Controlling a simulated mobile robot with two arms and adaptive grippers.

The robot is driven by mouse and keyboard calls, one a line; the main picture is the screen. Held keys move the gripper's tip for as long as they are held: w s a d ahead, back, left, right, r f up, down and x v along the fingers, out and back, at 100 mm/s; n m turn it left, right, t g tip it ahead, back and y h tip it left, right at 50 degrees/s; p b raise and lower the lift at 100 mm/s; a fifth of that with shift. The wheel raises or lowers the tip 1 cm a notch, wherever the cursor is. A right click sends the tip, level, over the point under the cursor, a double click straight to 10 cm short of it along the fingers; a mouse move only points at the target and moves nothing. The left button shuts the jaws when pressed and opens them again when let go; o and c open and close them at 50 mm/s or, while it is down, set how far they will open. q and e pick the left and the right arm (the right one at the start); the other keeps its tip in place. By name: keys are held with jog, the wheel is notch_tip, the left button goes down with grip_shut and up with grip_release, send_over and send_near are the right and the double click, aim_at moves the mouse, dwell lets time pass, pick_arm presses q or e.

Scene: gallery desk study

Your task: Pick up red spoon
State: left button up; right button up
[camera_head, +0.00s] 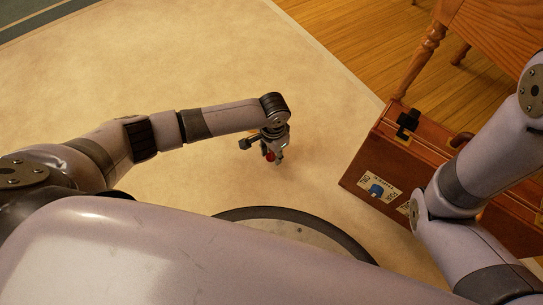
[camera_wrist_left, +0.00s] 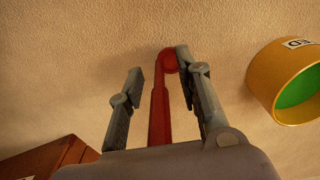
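The red spoon (camera_wrist_left: 158,112) lies between the two fingers of my left gripper (camera_wrist_left: 158,62) in the left wrist view. Its rounded end is close beside the right finger's tip, and a gap shows between its handle and the left finger. The gripper is open; I cannot tell whether the right finger touches the spoon. The near end of the spoon is hidden behind the gripper body. In the head view, my left gripper (camera_head: 275,152) is low over the pale rug, with a small bit of red spoon (camera_head: 270,156) at it. My right gripper is out of view.
A brown suitcase (camera_head: 410,150) with stickers stands right of my left gripper, beside my right arm. A wooden furniture leg (camera_head: 425,60) is behind it. A yellow cylinder (camera_wrist_left: 268,85) with a green inside is right of the spoon. The pale rug (camera_head: 200,60) is clear behind.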

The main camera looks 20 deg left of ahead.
pick_arm(q)
jog(key=shift+c, duration=0.3)
grip_shut()
dwell(0.3)
